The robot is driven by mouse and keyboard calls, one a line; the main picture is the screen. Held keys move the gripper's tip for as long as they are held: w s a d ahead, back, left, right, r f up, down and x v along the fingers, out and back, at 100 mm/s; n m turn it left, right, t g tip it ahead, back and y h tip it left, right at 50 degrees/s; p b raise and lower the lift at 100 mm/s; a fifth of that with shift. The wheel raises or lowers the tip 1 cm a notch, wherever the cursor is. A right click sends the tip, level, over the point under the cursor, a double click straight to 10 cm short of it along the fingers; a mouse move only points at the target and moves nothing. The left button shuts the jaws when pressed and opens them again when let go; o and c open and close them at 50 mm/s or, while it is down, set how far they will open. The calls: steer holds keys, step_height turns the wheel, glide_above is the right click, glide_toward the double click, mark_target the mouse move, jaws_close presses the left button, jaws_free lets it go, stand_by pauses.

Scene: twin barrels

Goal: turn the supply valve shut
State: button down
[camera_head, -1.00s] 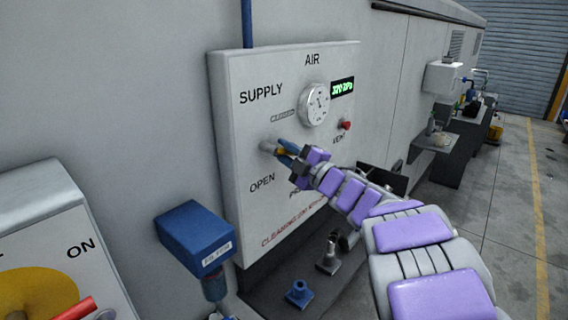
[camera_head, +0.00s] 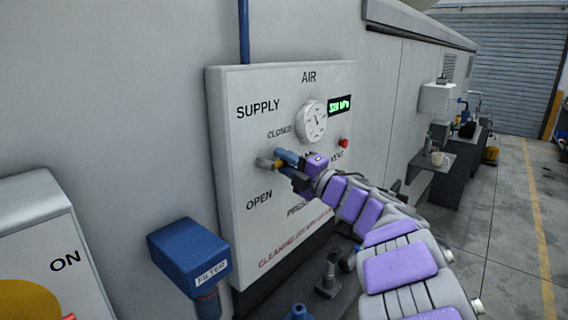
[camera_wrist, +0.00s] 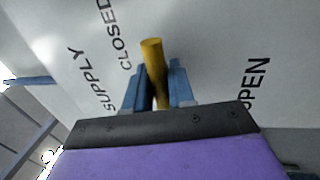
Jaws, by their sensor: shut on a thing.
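The supply valve (camera_head: 265,163) sits on the white air panel, between the words CLOSED above and OPEN below. Its yellow handle shows in the wrist view (camera_wrist: 153,60), between my two blue fingers. My gripper (camera_head: 281,161) is shut on this handle. In the wrist view my gripper (camera_wrist: 158,88) has one finger on each side of the handle, and the handle's tip sticks out past them. In the head view my fingers hide most of the handle.
A round gauge (camera_head: 312,121), a green display (camera_head: 339,105) and a red vent button (camera_head: 344,143) are on the panel. A blue filter box (camera_head: 190,256) stands at lower left. Fittings (camera_head: 329,277) lie below the panel. The floor at right is open.

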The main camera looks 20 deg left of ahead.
steer(key=shift+a+f, duration=0.1)
steer(key=shift+f, duration=0.15)
steer(key=c, duration=1.1)
jaws_free()
steer(key=shift+r, duration=0.1)
steer(key=p+v, duration=0.2)
steer(key=v, duration=1.5)
steer(key=shift+p, duration=0.4)
steer(key=shift+s, duration=0.1)
steer(key=shift+c, duration=0.4)
